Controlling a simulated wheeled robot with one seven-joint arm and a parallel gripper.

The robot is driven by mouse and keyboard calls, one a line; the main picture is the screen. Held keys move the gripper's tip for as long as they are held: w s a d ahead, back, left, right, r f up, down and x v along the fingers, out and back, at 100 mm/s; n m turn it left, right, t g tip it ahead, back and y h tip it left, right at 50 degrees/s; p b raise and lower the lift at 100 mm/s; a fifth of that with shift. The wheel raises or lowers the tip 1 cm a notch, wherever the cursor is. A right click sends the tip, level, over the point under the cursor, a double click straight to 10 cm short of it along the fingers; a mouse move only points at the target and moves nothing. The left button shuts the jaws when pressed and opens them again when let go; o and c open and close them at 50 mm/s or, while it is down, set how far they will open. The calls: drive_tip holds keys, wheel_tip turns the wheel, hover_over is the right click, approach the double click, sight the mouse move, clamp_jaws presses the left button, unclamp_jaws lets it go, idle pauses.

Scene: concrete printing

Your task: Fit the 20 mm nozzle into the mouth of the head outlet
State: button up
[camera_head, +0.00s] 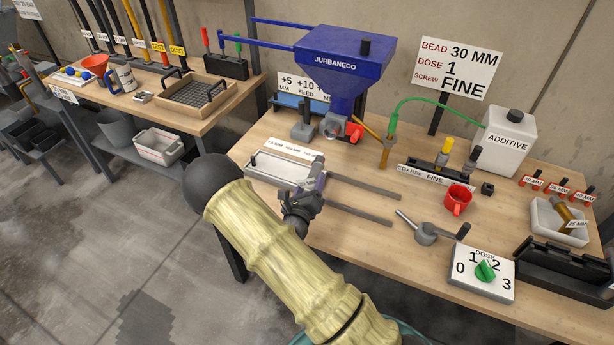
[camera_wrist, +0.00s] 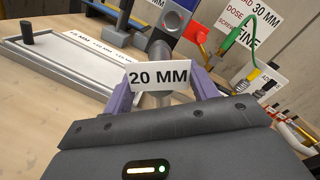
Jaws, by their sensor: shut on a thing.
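My gripper (camera_head: 316,182) is over the table in front of the blue hopper machine. In the wrist view its two purple fingers (camera_wrist: 162,94) are shut on the 20 mm nozzle, a grey tapered piece with a white "20 MM" tag (camera_wrist: 160,76). The head outlet (camera_head: 332,126) is a grey round mouth low on the hopper, just left of a red part. In the wrist view a dark round piece that looks like the outlet (camera_wrist: 168,20) is beyond the nozzle. I cannot tell whether they touch. The nozzle is hardly visible in the head view.
The blue hopper (camera_head: 345,65) stands behind. A grey tray (camera_head: 285,165) lies left of my gripper, with two rails (camera_head: 365,186) to the right. A red cup (camera_head: 457,200), a crank (camera_head: 426,233) and a dose dial (camera_head: 482,275) stand further right. A sign (camera_head: 457,67) reads bead 30 mm.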

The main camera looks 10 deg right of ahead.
sight(318, 159)
drive_tip(key=w+r+h+b, duration=0.1)
drive_tip(key=b, duration=0.1)
drive_tip(key=w+r+g+h+b, duration=0.1)
drive_tip(key=r+b, duration=0.1)
drive_tip(key=shift+w+a+r+n, duration=0.1)
drive_tip(key=shift+w+r+n, duration=0.05)
drive_tip(key=shift+w+n, duration=0.25)
drive_tip(key=shift+w+r, duration=0.1)
drive_tip(key=shift+r, duration=0.4)
drive_tip(key=shift+p+x, duration=0.35)
drive_tip(key=shift+x, duration=1.5)
drive_tip(key=shift+p+x, duration=0.55)
drive_tip(key=shift+x, duration=1.2)
